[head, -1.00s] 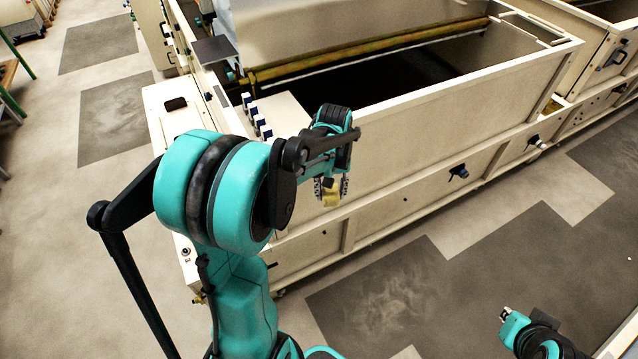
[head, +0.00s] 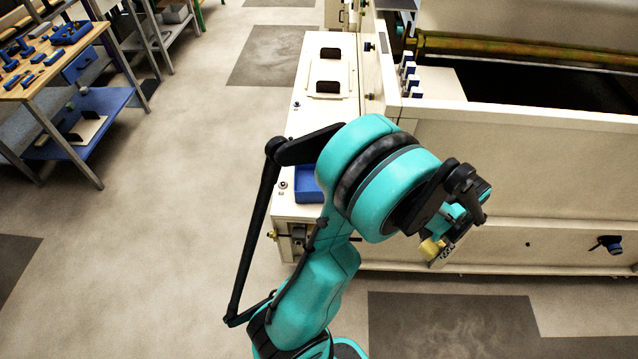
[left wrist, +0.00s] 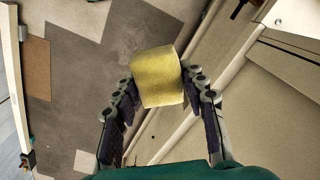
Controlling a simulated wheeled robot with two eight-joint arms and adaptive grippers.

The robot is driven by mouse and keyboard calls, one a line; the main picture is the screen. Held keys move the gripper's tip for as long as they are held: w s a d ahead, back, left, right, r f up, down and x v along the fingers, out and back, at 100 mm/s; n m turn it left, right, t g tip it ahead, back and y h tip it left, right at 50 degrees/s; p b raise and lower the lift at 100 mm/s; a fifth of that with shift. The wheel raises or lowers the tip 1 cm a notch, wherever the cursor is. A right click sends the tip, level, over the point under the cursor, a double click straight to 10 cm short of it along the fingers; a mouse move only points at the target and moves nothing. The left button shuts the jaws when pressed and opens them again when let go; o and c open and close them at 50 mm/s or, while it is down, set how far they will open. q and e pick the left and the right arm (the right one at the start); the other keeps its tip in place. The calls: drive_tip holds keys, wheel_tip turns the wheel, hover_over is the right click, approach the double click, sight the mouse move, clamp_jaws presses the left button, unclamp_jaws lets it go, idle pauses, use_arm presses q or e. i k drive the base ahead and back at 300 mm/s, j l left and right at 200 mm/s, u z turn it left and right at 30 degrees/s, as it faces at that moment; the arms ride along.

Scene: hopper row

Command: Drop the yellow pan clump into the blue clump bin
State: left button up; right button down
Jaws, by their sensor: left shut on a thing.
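The yellow pan clump (left wrist: 158,76) is a rough yellow block between the fingertips of my left gripper (left wrist: 160,88) in the left wrist view. In the head view the clump (head: 432,249) shows at the end of my left gripper (head: 440,245), held in the air in front of the cream machine's side. The gripper is shut on it. A blue bin (head: 308,184), which looks like the clump bin, sits on the cream ledge left of my arm. My arm partly hides it. My right gripper is out of view.
The cream hopper machine (head: 520,150) stands at the right with its dark opening behind my gripper. A workbench (head: 40,85) with blue tools stands at the far left. The floor (head: 190,180) between bench and ledge is clear.

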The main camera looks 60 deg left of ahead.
sight(308, 186)
drive_tip(key=u, duration=0.45)
drive_tip(key=i+u, duration=0.1)
drive_tip(key=u, duration=0.75)
drive_tip(key=l+u, duration=0.1)
drive_tip(key=u, duration=0.35)
drive_tip(key=i+l+u, duration=0.1)
drive_tip(key=u, duration=0.3)
